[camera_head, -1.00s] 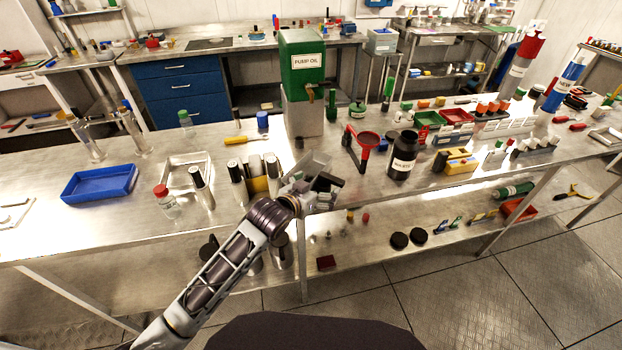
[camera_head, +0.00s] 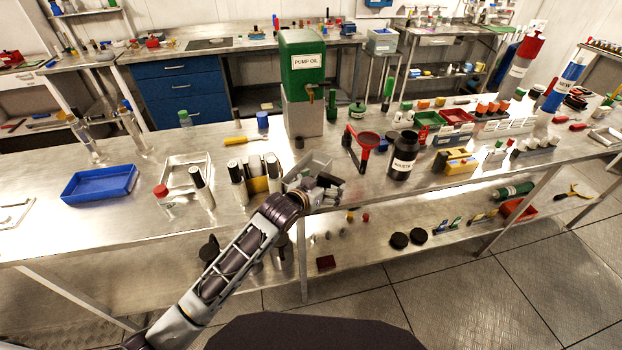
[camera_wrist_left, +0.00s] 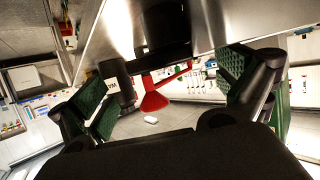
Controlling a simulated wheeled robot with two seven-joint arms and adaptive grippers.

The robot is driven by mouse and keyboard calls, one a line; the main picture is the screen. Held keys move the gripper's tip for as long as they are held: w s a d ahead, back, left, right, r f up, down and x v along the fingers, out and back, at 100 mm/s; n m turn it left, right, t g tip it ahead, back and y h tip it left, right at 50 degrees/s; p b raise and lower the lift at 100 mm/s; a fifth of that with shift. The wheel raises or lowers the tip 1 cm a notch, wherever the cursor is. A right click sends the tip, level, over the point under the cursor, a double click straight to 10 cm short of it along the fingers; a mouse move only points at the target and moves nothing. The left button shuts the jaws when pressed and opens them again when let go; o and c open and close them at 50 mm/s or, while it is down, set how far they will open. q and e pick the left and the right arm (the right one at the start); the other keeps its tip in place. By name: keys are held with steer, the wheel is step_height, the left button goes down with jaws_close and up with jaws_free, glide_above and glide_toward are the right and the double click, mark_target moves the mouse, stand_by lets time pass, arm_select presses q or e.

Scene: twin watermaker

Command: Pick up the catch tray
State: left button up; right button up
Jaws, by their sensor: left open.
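A small grey open tray (camera_head: 316,160), which looks like the catch tray, sits on the bench near its front edge, in front of the green pump oil tank (camera_head: 302,95). My left gripper (camera_head: 330,186) is at the tray's near right side, by the bench edge, and hides part of it. In the left wrist view the left gripper (camera_wrist_left: 165,105) has its green-padded fingers wide apart, with nothing held between them. I cannot tell whether a finger touches the tray. My right gripper is not in view.
A red funnel stand (camera_head: 364,145) and a black bottle (camera_head: 403,155) stand right of the tray. Several upright cylinders (camera_head: 238,180) stand close on its left. A blue tray (camera_head: 99,183) lies further left. A lower shelf holds black discs (camera_head: 399,240).

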arm_select(q)
steer(key=shift+x, duration=1.15)
steer(key=shift+w+d+f, duration=0.15)
steer(key=shift+w+d, duration=0.15)
steer(key=shift+w, duration=0.1)
steer(key=c, duration=0.5)
steer(key=shift+f, duration=0.1)
steer(key=c, duration=0.8)
steer(key=shift+d, duration=0.1)
steer(key=shift+c, duration=0.6)
steer(key=shift+w+r, duration=0.1)
steer(key=shift+r, duration=0.75)
step_height(320, 180, up, 16)
step_height(320, 180, up, 11)
steer(key=p, duration=0.1)
glide_above(330, 180)
steer(key=shift+s+a+f, duration=0.2)
steer(key=shift+s+a, duration=0.05)
steer(key=shift+s, duration=0.05)
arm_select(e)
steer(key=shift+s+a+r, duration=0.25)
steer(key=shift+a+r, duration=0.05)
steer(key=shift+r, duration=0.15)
